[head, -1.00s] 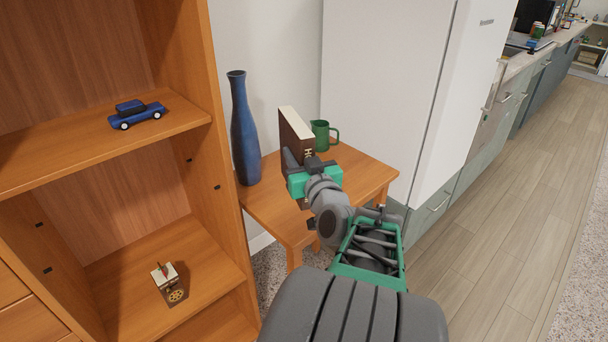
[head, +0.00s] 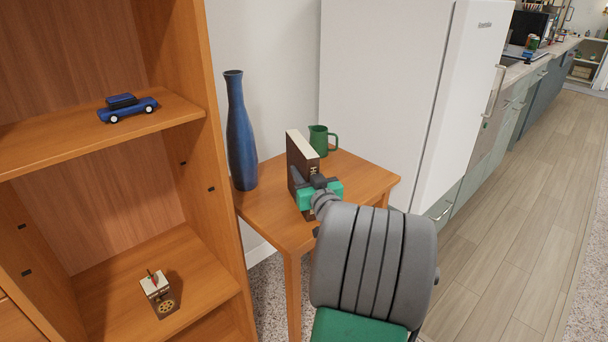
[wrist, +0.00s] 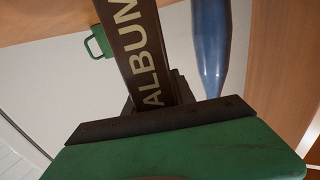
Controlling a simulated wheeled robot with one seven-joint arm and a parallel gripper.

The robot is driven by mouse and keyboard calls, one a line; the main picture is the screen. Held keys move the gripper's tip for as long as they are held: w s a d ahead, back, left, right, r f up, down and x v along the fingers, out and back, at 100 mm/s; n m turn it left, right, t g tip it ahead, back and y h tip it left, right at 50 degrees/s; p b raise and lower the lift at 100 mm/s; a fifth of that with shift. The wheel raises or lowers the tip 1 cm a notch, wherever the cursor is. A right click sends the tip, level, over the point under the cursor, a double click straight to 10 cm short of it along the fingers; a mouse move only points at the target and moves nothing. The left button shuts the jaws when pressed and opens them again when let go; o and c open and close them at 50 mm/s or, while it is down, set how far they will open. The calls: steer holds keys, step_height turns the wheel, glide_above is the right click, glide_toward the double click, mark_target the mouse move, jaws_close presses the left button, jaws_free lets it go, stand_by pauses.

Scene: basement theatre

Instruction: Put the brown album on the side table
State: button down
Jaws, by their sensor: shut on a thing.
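The brown album (head: 303,158) stands upright with its pale page edges up, over the side table (head: 262,215) in the head view. My gripper (head: 311,188) is shut on the album from the near side. In the wrist view the album (wrist: 135,45) shows its spine with the word ALBUM, between the jaws (wrist: 158,105). The album's lower edge is at or close to the tabletop; I cannot tell whether it touches. My gripper and arm hide part of the table's near right side.
A tall blue vase (head: 240,135) stands at the table's left back and a green mug (head: 320,140) at its back, behind the album. A wooden shelf (head: 215,170) with a blue toy car (head: 127,107) is on the left. A white fridge (head: 390,90) stands behind the table.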

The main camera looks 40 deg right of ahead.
steer(key=shift+f, duration=0.1)
steer(key=c, duration=1)
jaws_free()
steer(key=shift+c, duration=0.2)
steer(key=shift+s, duration=0.2)
steer(key=v, duration=1.1)
steer(key=shift+s+a, duration=0.2)
steer(key=shift+s, duration=0.1)
